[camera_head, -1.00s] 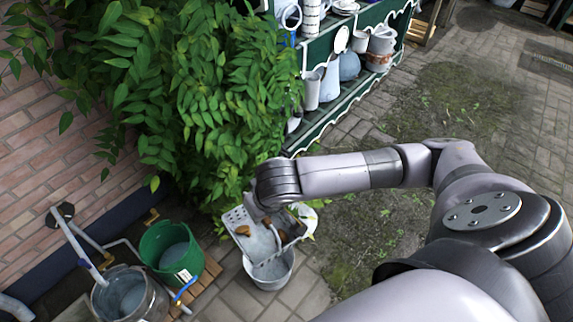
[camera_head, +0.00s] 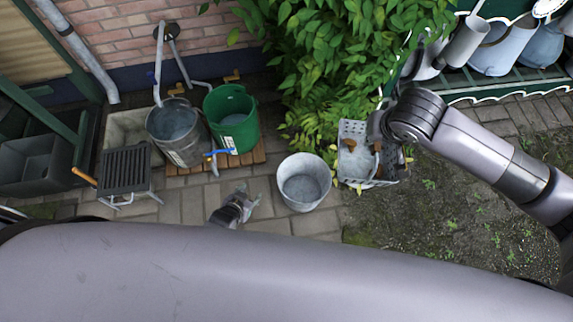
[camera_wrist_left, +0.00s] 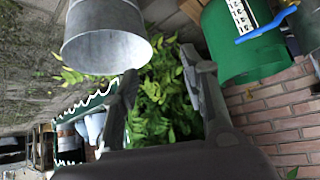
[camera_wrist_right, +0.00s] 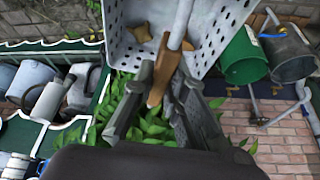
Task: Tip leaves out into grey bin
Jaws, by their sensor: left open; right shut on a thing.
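The grey bin (camera_head: 304,184) is a round metal pail standing upright on the paving; its visible inside looks empty. It also shows in the left wrist view (camera_wrist_left: 105,40). A pale perforated basket (camera_head: 352,128) is just right of the bin in the head view, with brown leaves (camera_head: 350,146) inside. The right wrist view shows the basket (camera_wrist_right: 215,40) and a brown leaf (camera_wrist_right: 139,31). My left gripper (camera_head: 250,205) is open and empty, left of the bin.
A dark grate (camera_head: 126,172) is further left. A leafy bush (camera_head: 325,60) and a green shelf (camera_head: 500,88) are behind. Paving before the bin is clear.

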